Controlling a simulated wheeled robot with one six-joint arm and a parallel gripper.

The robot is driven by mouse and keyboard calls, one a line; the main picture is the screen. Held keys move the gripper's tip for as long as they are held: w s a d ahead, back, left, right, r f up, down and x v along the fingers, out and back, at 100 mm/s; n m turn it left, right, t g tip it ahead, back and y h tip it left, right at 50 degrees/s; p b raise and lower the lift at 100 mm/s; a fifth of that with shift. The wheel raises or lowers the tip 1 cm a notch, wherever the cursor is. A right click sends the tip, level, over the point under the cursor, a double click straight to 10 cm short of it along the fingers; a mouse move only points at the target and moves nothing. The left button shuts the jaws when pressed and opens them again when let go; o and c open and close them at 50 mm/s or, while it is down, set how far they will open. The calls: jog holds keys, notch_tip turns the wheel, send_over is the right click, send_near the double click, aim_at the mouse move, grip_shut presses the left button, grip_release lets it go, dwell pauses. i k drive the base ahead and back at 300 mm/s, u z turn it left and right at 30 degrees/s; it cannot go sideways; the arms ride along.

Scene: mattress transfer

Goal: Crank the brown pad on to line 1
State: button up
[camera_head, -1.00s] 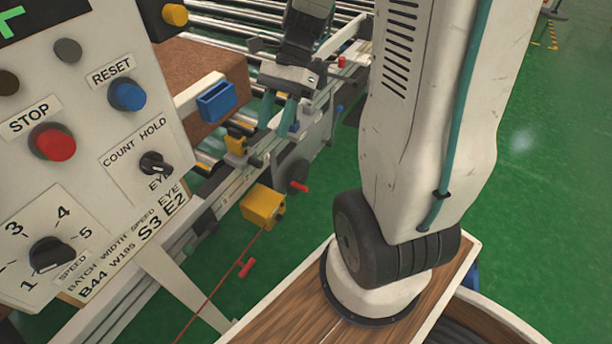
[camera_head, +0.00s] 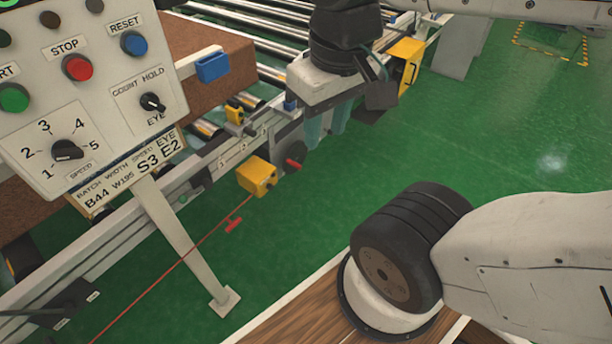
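The brown pad (camera_head: 213,42) lies on the roller conveyor behind the control panel. Part of it also shows below the panel at the left, and the panel hides its middle. A crank with a red handle (camera_head: 294,164) on a grey disc (camera_head: 284,148) is on the conveyor's near side. My gripper (camera_head: 326,136) points down just right of the crank, with its two teal fingers apart and nothing seen between them. It appears clear of the red handle. A yellow plate with a dark mark (camera_head: 408,68) stands beyond my gripper; I cannot read it surely.
The control panel (camera_head: 83,100) with buttons and knobs fills the upper left. A yellow box (camera_head: 257,176) with a red cord (camera_head: 170,268) hangs along the rail, and a panel leg (camera_head: 185,245) stands below. Green floor (camera_head: 520,130) is open at the right.

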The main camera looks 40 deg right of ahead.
aim_at(293, 159)
jog(key=u, duration=1.55)
jog(key=i, duration=0.8)
jog(key=z, duration=1.8)
